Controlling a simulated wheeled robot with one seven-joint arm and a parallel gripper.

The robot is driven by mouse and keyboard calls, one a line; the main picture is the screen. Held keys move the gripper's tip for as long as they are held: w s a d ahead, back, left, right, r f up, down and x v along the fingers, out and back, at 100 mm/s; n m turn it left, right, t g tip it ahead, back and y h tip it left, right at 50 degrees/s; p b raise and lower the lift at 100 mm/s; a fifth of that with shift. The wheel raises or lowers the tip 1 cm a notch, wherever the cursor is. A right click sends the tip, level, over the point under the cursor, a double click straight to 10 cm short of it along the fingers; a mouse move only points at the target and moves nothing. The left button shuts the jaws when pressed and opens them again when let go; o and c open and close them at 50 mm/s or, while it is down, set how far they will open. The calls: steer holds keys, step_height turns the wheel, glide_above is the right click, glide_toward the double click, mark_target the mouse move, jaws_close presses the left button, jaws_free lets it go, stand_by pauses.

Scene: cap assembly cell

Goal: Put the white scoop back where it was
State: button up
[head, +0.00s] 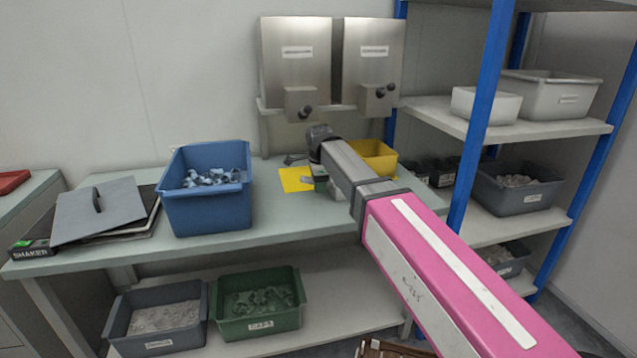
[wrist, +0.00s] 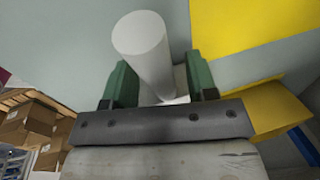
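The white scoop (wrist: 142,42) shows in the wrist view as a thick white cylinder, likely its handle, tilted between the two green fingers of my gripper (wrist: 160,85). The fingers stand apart, with narrow gaps beside the lower part of the cylinder, so my gripper looks open around it. A paler white part below the cylinder is mostly hidden by the fingers and palm. In the head view my gripper (head: 322,180) is low over the table, beside the yellow sheet (head: 295,179); the scoop cannot be made out there.
A yellow bin (head: 382,150) stands just behind my arm. A blue crate (head: 210,212) of parts is to the left on the table (head: 290,222). Two steel dispensers (head: 296,60) hang above. A blue-posted shelf rack (head: 484,125) stands close on the right.

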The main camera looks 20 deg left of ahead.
steer(key=shift+r, duration=0.15)
step_height(320, 180, up, 12)
steer(key=s, duration=0.2)
steer(key=shift+d, duration=0.45)
steer(key=shift+f, duration=0.2)
